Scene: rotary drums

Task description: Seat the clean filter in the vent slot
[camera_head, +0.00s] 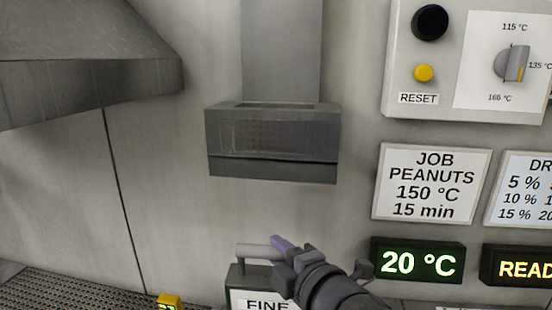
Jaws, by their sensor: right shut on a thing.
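A grey vent housing (272,130) with a mesh front hangs on the wall below a square duct (282,50). A narrow ledge or opening shows at its top, and a darker band runs along its bottom. Below it, at the bottom edge of the picture, stands a dark box (238,284) with a white label reading "FINE"; the rest is cut off. A pale bar handle (256,252) tops it. My right gripper (282,249), with a purple finger pad, is shut at this handle. I cannot tell whether this box is the clean filter. My left gripper is out of view.
A dark hood (80,60) juts out at upper left. A control panel (465,60) with knobs, job signs (428,184) and a "20 °C" display (416,262) fill the right wall. A perforated surface (60,291) and a small yellow block (170,301) lie low left.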

